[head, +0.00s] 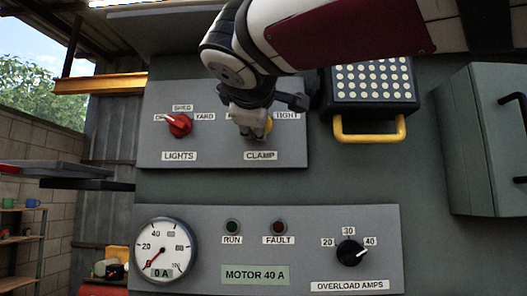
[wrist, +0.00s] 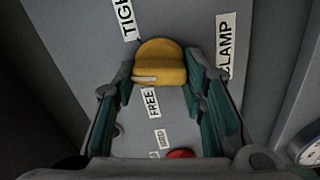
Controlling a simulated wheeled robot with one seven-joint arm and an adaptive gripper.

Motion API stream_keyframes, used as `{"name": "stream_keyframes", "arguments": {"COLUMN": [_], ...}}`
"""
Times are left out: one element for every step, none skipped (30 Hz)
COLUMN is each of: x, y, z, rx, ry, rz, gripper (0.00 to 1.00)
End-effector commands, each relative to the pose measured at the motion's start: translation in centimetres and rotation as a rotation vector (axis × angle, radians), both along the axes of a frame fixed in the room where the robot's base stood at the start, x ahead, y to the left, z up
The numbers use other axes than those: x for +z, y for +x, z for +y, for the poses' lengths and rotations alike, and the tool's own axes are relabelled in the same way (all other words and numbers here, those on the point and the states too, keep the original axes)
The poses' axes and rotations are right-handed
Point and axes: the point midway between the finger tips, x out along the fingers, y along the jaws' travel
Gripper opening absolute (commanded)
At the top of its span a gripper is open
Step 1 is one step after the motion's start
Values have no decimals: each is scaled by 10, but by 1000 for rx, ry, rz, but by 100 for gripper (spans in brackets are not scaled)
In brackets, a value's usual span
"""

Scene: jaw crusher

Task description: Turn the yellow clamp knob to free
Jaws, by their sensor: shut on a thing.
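The yellow clamp knob (head: 268,124) sits on the upper grey panel above the CLAMP label, mostly hidden behind my gripper (head: 252,128) in the head view. In the wrist view the knob (wrist: 160,62) lies between the two fingers of my gripper (wrist: 160,75), which are shut on its sides. A white mark (wrist: 145,79) shows on the knob's lower left, on the side of the FREE label (wrist: 152,102). The TIGHT label (wrist: 126,18) is at the opposite side. The FREE label is mostly covered by my gripper in the head view.
A red lights knob (head: 179,124) is left of the clamp knob. A yellow handle (head: 369,130) under a lamp box is to the right. Below are a gauge (head: 163,250) reading near 0 and a black overload knob (head: 350,252).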

Motion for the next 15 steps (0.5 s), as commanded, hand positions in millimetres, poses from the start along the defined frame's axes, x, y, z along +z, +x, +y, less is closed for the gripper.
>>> {"name": "stream_keyframes", "arguments": {"x": [1, 1, 1, 1, 1, 0, 0, 0, 0, 0, -1, -1, -1, -1, -2], "y": [-1, -1, -1, -1, -1, -1, -1, -1, -1, -1, -1, -1, -1, -1, -2], "z": [1, 1, 1, 1, 1, 1, 1, 1, 1, 1, 1, 1, 1, 1, 1], "rx": [2, 3, 2, 2, 2, 2, 2, 2, 3, 3, 3, 3, 3, 3, 3], "ry": [-46, -75, -113, -141, -169, -207, -236, -264, -302, -331, -360, -397, -425, -455, -493], "rz": [2, 3, 4, 5, 6, 8, 10, 11, 11, 12, 13, 14, 16, 17, 18], "gripper": [10, 10, 10, 10, 10, 10, 10, 10, 10, 10, 10, 10, 10, 10, 10]}}
